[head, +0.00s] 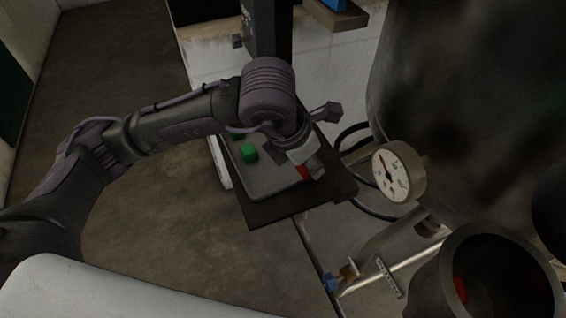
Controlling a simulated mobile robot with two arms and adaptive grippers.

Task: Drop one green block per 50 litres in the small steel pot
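A green block (249,152) lies on the grey tray (266,187). Another green block (238,134) shows partly behind it, near my arm. My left gripper (304,160) hangs over the right part of the tray, and its fingers are too small and dark to read. A red piece (303,172) shows right beside it; I cannot tell whether it is held. A dark round open vessel (435,285), possibly the steel pot, stands at the bottom right with something red (460,290) inside. A white round gauge (391,172) has its needle pointing up and left; its numbers are unreadable.
The tray rests on a dark brown board (262,215). A large dark tank (455,100) fills the upper right. Pipes and a blue-handled valve (331,282) run below the gauge. A blue object (335,4) sits on a shelf at the top. Bare floor (150,235) lies to the left.

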